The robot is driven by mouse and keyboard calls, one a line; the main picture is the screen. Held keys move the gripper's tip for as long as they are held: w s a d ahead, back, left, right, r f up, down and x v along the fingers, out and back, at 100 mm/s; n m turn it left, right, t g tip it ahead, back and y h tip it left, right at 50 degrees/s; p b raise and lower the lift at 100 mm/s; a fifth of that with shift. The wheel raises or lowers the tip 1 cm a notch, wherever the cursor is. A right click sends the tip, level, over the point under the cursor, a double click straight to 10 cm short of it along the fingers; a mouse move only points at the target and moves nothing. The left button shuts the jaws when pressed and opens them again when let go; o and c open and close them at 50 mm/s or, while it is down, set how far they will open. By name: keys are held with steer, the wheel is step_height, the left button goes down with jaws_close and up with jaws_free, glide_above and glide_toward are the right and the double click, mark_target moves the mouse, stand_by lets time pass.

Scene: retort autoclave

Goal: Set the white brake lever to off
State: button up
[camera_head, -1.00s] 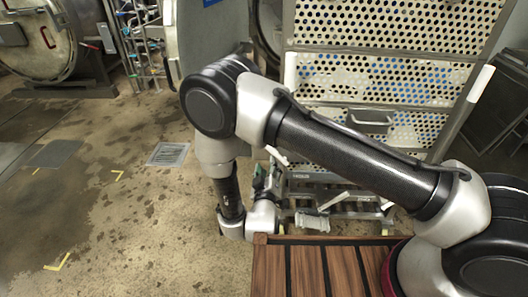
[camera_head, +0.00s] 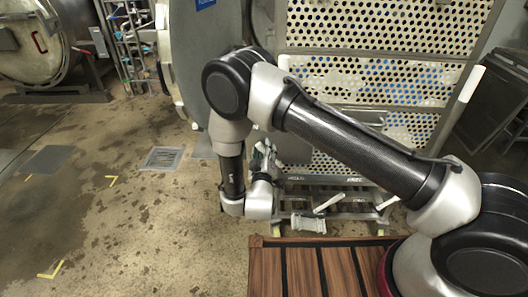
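A perforated metal trolley (camera_head: 372,106) stands ahead, with a low frame of rails at its foot. A white lever (camera_head: 328,203) sticks up at a slant from this low frame. A second white lever (camera_head: 387,203) shows at the frame's right. A pale bar (camera_head: 275,156) lies right beside my gripper, and my arm partly hides that area. My gripper (camera_head: 262,158) is small in view, pointing up at the left side of the trolley's foot. I cannot tell whether its fingers are open or touching anything.
A wooden slatted deck (camera_head: 310,272) lies in front. A large grey round door (camera_head: 205,65) stands left of the trolley. A floor drain (camera_head: 162,158) lies in open, stained floor at the left. A round vessel (camera_head: 35,45) is at the far left.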

jaws_close()
steer(key=shift+d+r+m, duration=0.3)
steer(key=shift+d+m, duration=0.2)
steer(key=shift+m, duration=0.25)
steer(key=shift+d+r+m, duration=0.3)
steer(key=shift+d+m, duration=0.15)
steer(key=shift+m, duration=0.3)
steer(key=shift+o, duration=0.2)
jaws_free()
steer(key=shift+s, duration=0.1)
steer(key=s, duration=0.7)
steer(key=shift+s, duration=0.2)
steer(key=shift+a, duration=0.1)
steer(key=shift+c, duration=0.2)
